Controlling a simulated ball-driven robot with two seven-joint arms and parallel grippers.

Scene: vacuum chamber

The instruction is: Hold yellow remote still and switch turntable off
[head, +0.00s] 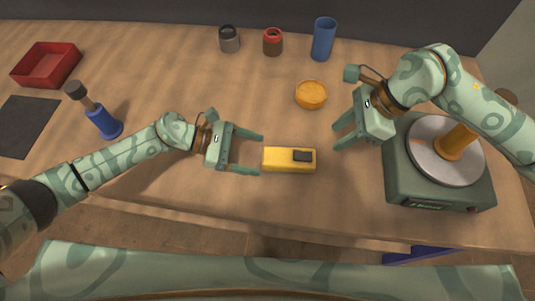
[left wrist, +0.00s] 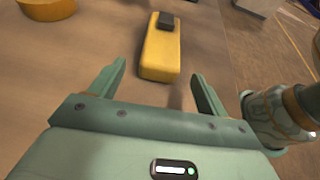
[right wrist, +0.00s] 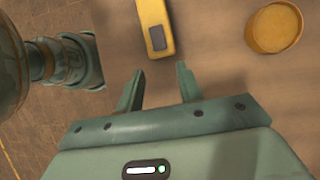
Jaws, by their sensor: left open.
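The yellow remote (head: 275,160) lies flat on the table, its dark button block (head: 302,156) at its right end. It also shows in the left wrist view (left wrist: 160,52) and, partly cut off, in the right wrist view (right wrist: 151,15). My left gripper (head: 261,155) is open and empty, its fingertips just short of the remote's left end. My right gripper (head: 335,139) is open and empty, to the right of the remote's button end and apart from it. The turntable (head: 402,187) is a green box with a round grey platter (head: 427,143), on which an orange cylinder (head: 455,143) stands.
An orange round dish (head: 311,95) lies behind the remote. A grey jar (head: 229,40), a red-topped jar (head: 272,42) and a blue cup (head: 323,40) stand at the back. A red tray (head: 45,66), a dark mat (head: 25,125) and a blue-based object (head: 103,123) are at left.

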